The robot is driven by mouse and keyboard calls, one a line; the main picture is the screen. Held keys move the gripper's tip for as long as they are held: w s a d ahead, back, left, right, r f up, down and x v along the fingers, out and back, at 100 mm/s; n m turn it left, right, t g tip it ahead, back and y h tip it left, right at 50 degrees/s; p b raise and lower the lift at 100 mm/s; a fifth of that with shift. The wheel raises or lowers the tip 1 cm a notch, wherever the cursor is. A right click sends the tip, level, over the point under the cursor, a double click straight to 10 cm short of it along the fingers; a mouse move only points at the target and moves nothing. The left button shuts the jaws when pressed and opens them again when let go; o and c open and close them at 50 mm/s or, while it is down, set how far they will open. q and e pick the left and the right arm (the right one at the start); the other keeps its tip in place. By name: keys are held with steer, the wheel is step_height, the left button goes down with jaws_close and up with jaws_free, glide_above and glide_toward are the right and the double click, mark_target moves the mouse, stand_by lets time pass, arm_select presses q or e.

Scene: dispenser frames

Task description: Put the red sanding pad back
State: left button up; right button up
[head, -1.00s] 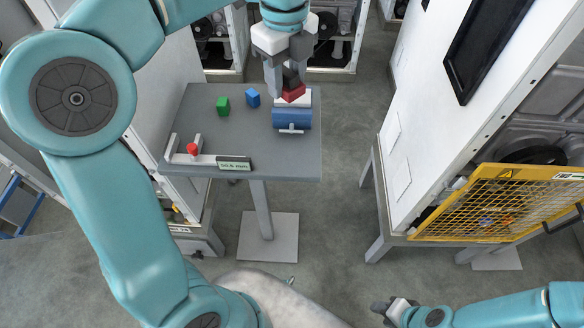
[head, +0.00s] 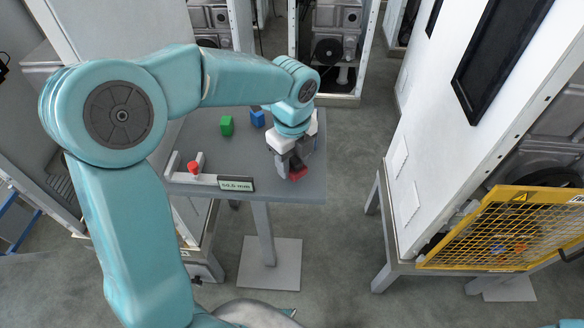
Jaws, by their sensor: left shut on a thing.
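My left gripper (head: 288,164) is shut on a dark red block, which I take as the red sanding pad (head: 298,174). The pad shows just below the fingertips, over the front right part of the grey table (head: 250,182). I cannot tell whether it touches the table top. The wrist hides part of the pad and most of the table's right side behind it. A small red piece (head: 194,168) is at the bracket. My right gripper is out of view.
A white cabinet (head: 440,130) with a yellow mesh guard (head: 500,235) stands to the right, with open floor (head: 345,190) between.

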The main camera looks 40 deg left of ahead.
mark_target(292, 170)
arm_select(q)
step_height(292, 170, down, 3)
steer(key=shift+r, duration=0.2)
steer(key=shift+f, duration=0.3)
steer(key=o, duration=1)
steer(key=shift+r, duration=0.1)
